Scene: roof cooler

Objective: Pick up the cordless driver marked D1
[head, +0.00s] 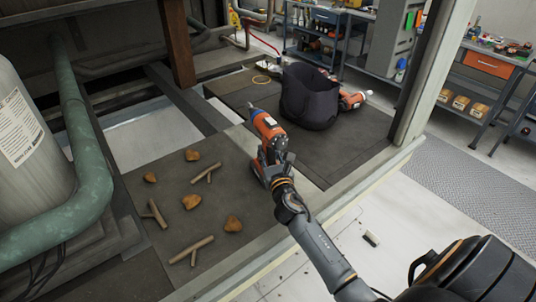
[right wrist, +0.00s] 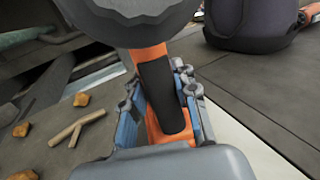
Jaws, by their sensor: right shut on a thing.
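In the right wrist view, the fingers (right wrist: 165,105) with blue pads are closed around the driver's orange and black handle (right wrist: 160,85). The large grey round part at the top of that view hides the driver's upper end. I cannot tell whether the driver is touching the panel. A second orange tool (head: 352,99) lies partly behind the black bag. My left gripper is not in view.
Several brown stones (head: 191,202) and forked sticks (head: 192,250) lie on the panel to the left. A green pipe (head: 85,150) and grey tank (head: 30,140) are at the left. A frame post (head: 425,80) rises at the right.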

